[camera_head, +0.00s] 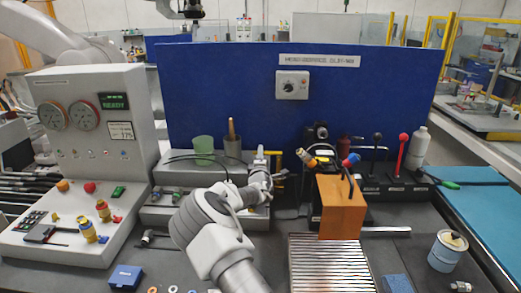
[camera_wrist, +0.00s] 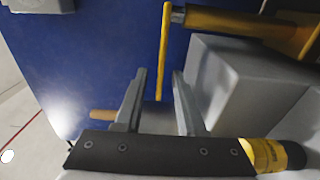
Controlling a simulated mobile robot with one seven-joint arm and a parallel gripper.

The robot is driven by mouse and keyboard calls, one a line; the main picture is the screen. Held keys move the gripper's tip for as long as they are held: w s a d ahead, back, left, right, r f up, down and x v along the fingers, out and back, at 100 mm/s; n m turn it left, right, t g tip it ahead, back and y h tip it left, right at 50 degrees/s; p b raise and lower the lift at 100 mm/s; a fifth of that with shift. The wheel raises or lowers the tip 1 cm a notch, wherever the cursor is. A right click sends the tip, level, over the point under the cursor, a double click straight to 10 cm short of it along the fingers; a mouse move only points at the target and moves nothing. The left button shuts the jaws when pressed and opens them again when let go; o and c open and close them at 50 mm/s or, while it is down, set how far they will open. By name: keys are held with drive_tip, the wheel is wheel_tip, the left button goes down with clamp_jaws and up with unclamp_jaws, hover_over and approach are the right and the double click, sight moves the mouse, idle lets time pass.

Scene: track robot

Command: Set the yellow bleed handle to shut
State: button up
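In the wrist view the yellow handle (camera_wrist: 164,48) is a thin bar running down from a dark-tipped yellow fitting (camera_wrist: 225,20) at the top. Its lower end shows in the gap between my fingertips; I cannot tell whether it lies between them or beyond them. My gripper (camera_wrist: 160,73) is open, with no contact visible. In the head view my gripper (camera_head: 261,160) is over the grey block behind the bench, largely hidden by my arm. A small yellow piece (camera_head: 274,154) shows just right of it; I cannot tell whether it is the handle.
A grey block (camera_wrist: 250,80) stands close right of my fingers. A blue panel (camera_head: 220,90) rises behind. A green cup (camera_head: 204,148) stands left of my gripper. An orange block (camera_head: 341,207) with cables and a red-knobbed lever (camera_head: 403,140) are to the right.

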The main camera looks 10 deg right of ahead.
drive_tip(key=shift+w+d, duration=0.2)
drive_tip(key=shift+w, duration=1)
drive_tip(key=shift+w+d, duration=0.15)
drive_tip(key=shift+w, duration=1)
clamp_jaws()
